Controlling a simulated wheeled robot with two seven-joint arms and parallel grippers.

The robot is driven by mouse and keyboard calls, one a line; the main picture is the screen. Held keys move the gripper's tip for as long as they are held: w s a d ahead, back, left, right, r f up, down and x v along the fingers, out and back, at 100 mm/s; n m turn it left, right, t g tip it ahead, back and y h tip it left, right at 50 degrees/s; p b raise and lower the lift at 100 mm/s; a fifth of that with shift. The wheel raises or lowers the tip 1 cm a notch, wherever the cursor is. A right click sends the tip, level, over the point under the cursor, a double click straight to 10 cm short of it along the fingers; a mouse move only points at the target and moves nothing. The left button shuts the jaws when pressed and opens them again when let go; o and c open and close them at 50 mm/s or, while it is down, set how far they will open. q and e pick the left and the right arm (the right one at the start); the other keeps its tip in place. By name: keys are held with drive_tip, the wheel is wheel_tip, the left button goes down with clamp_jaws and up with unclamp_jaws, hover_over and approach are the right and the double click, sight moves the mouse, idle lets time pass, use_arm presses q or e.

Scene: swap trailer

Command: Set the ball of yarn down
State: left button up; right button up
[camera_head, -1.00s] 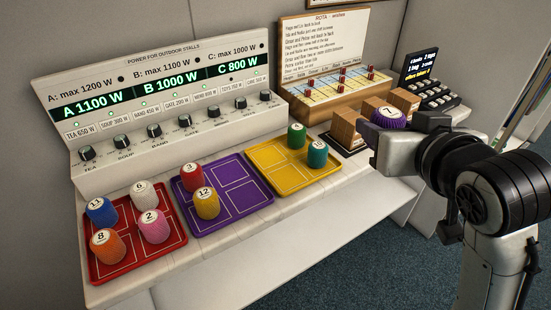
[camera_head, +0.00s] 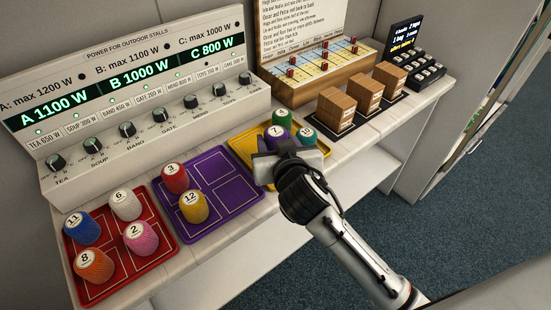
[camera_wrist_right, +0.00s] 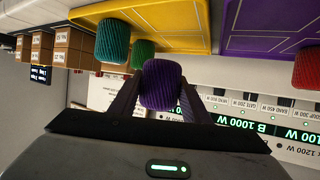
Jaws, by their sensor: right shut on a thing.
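The ball of yarn is a purple cylinder with a white top marked 7 (camera_head: 277,133). My right gripper (camera_head: 280,147) is shut on it at the yellow tray (camera_head: 240,148). In the right wrist view the purple yarn (camera_wrist_right: 161,85) sits between the two fingers (camera_wrist_right: 160,97). Whether it touches the tray I cannot tell. A green yarn (camera_head: 282,119) and a teal yarn (camera_head: 306,136) stand on the yellow tray beside it. My left gripper is not in view.
The purple tray (camera_head: 228,200) holds red yarn 3 (camera_head: 175,178) and yellow yarn 12 (camera_head: 193,206). The red tray (camera_head: 140,270) holds several yarns. Cardboard boxes (camera_head: 335,109) stand to the right. The power panel (camera_head: 130,95) rises behind the trays.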

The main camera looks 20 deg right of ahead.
wheel_tip(320, 180, down, 5)
drive_tip(key=shift+f, duration=0.3)
drive_tip(key=shift+f+b, duration=0.2)
drive_tip(key=shift+b, duration=0.2)
drive_tip(key=o, duration=1)
drive_tip(key=shift+r, duration=0.1)
